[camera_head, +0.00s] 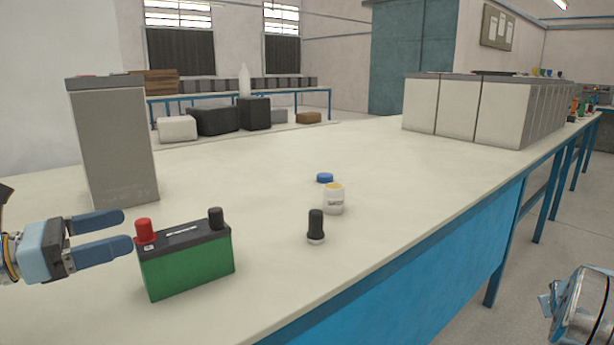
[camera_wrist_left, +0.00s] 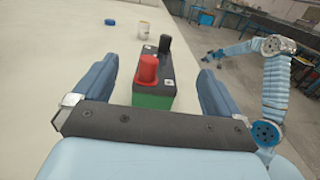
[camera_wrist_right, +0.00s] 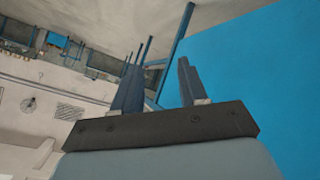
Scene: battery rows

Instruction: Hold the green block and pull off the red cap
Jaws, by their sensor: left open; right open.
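The green block (camera_head: 188,266) is a battery with a black top, standing upright near the table's front edge. The red cap (camera_head: 145,231) sits on its left end and a black cap (camera_head: 216,218) on its right end. My left gripper (camera_head: 130,230) is open just left of the block, its fingertips close to the red cap. In the left wrist view the red cap (camera_wrist_left: 148,70) lies between the open fingers, with the green block (camera_wrist_left: 152,101) under it; contact cannot be told. My right gripper (camera_wrist_right: 157,80) is open and empty, away from the block, off the table's front side.
A tall grey battery (camera_head: 112,145) stands behind my left gripper. A black-topped post (camera_head: 316,226), a white jar (camera_head: 333,199) and a blue lid (camera_head: 325,178) stand right of the block. Several grey batteries (camera_head: 455,108) line the back right.

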